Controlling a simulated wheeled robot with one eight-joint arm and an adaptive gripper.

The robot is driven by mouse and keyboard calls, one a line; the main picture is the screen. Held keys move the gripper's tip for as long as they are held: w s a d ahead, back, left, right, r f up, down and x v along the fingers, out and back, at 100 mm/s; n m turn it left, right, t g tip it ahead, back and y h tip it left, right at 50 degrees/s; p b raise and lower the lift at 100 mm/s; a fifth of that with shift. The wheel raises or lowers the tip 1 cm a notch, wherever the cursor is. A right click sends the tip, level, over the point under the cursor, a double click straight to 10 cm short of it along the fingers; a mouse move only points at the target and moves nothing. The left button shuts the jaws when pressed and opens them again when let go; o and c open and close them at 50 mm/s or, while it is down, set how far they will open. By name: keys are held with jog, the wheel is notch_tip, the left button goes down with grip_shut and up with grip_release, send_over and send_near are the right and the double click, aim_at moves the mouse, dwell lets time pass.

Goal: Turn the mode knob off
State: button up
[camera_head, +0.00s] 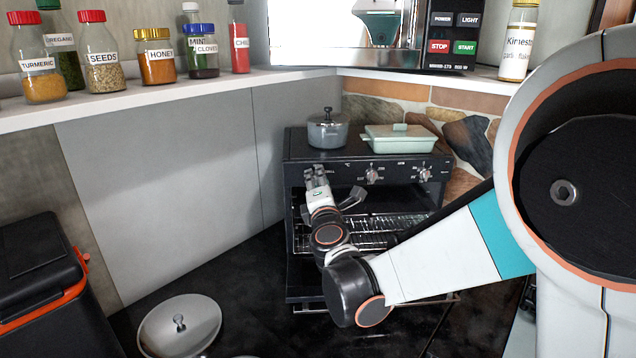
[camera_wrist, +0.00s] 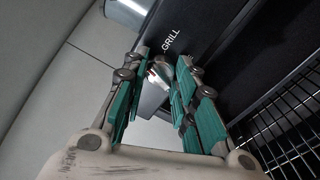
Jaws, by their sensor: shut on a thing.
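The black oven (camera_head: 300,150) stands against the wall with its knob panel facing me. My gripper (camera_head: 316,172) is at the left end of that panel. In the wrist view my gripper (camera_wrist: 160,66) is shut on a small silvery knob (camera_wrist: 157,77) close to the word GRILL. I take this as the mode knob; its pointer angle is hidden by the fingers. Two other silver knobs show in the head view, a middle knob (camera_head: 373,175) and a right knob (camera_head: 426,174).
The oven door is down, baring a wire rack (camera_head: 375,228). A grey pot (camera_head: 328,132) and a pale green dish (camera_head: 400,140) stand on the oven. A spice shelf (camera_head: 150,98) runs along the left wall, with a black box (camera_head: 40,270) and a round lid (camera_head: 180,328) below.

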jog(key=shift+s+f+n, duration=0.1)
jog(key=shift+n, duration=1.4)
dwell(0.8)
jog(key=o, duration=1.1)
jog(key=shift+c, duration=0.2)
